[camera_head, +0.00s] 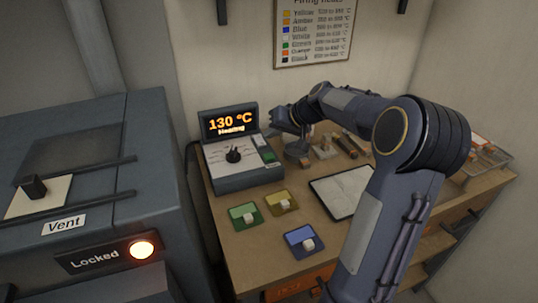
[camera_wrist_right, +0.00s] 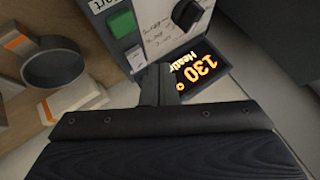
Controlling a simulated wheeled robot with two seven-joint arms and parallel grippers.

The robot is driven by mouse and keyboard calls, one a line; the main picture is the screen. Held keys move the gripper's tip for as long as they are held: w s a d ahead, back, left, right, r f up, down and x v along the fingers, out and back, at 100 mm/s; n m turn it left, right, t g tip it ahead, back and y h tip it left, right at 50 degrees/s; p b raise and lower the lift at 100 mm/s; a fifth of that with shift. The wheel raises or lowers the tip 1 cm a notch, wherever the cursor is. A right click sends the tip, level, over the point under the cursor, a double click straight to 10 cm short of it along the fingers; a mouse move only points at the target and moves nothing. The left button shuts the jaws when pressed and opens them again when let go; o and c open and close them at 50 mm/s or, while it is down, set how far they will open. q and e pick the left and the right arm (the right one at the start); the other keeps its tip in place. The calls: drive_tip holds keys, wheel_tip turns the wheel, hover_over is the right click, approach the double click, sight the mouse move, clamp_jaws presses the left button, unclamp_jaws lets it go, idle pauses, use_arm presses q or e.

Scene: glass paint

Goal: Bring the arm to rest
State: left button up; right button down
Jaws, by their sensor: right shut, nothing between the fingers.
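My right arm reaches over the wooden table from the lower right in the head view. Its gripper (camera_head: 290,117) is near the back of the table, just right of the controller's display. In the right wrist view the fingers (camera_wrist_right: 158,85) are together and empty, in front of the controller. The controller (camera_head: 238,155) has a black knob, a green button and a display (camera_wrist_right: 205,70) reading 130 °C and "Heating". My left gripper is not in view.
A kiln (camera_head: 90,180) stands at left, with a "Vent" slider and a lit "Locked" lamp (camera_head: 141,249). Green (camera_head: 245,216), yellow (camera_head: 281,203) and blue (camera_head: 300,242) tiles and a white sheet (camera_head: 343,190) lie on the table (camera_head: 240,257). A wire tray (camera_head: 487,160) is at right.

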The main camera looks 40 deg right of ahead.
drive_tip(key=shift+a, duration=0.1)
idle(0.5)
drive_tip(key=s+a+r+n+g+y, duration=0.1)
drive_tip(key=s+a+r+n+g, duration=0.15)
drive_tip(key=s+a, duration=1.35)
drive_tip(key=s+a+f, duration=0.3)
drive_tip(key=s+a, duration=0.1)
drive_tip(key=s, duration=0.2)
drive_tip(key=s+a+f+n, duration=0.1)
drive_tip(key=s+a+f, duration=0.2)
drive_tip(key=s, duration=0.4)
drive_tip(key=shift+a+f+g, duration=0.25)
drive_tip(key=shift+a+g, duration=0.1)
drive_tip(key=shift+a, duration=0.45)
idle(3.7)
